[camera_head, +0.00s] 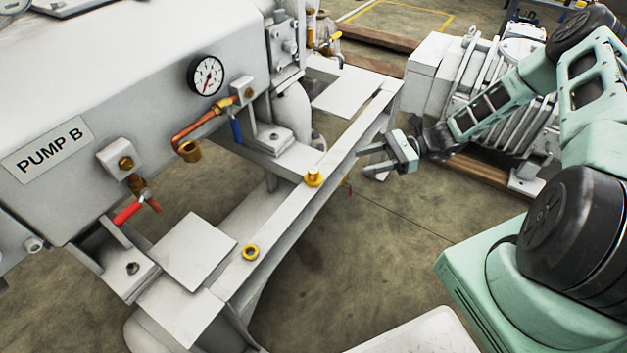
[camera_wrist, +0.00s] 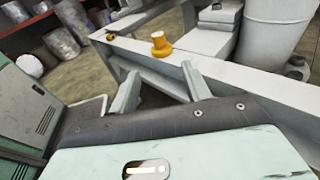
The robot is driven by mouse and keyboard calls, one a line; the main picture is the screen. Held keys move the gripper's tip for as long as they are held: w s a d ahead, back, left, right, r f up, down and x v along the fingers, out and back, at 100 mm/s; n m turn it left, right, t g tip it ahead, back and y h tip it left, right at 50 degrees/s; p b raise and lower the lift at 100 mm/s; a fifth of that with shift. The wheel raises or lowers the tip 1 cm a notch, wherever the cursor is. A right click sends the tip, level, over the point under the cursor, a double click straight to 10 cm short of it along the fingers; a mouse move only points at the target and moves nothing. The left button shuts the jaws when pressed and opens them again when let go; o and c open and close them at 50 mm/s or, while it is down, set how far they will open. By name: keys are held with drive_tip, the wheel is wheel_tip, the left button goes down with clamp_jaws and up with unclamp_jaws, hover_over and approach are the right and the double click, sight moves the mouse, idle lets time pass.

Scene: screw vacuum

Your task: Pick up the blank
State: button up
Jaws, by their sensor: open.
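A yellow flanged plug (camera_head: 313,177), which looks like the blank, stands upright on the pale frame rail of the pump skid. It also shows in the wrist view (camera_wrist: 160,45), beyond the fingertips and roughly centred between them. A second yellow piece (camera_head: 250,252), ring-shaped with a dark centre, sits nearer on the same rail. It is small at the upper left of the wrist view (camera_wrist: 109,37). My gripper (camera_head: 368,161) is open and empty, to the right of the plug and apart from it, fingers pointing left. Its fingertips also show in the wrist view (camera_wrist: 160,76).
The white pump body (camera_head: 120,70), labelled PUMP B, rises left of the rail with a gauge (camera_head: 205,75), copper pipe (camera_head: 205,122) and red-handled valve (camera_head: 127,213). A ribbed grey machine (camera_head: 500,120) stands behind my arm. Open floor (camera_head: 370,240) lies right of the rail.

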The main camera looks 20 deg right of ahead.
drive_tip(key=b, duration=0.2)
approach(314, 174)
drive_tip(key=a, duration=0.1)
drive_tip(key=w+a+f, duration=0.2)
drive_tip(key=shift+a+f, duration=0.15)
drive_tip(key=b+x, duration=0.2)
drive_tip(key=x, duration=0.3)
drive_tip(key=shift+a, duration=0.6)
clamp_jaws()
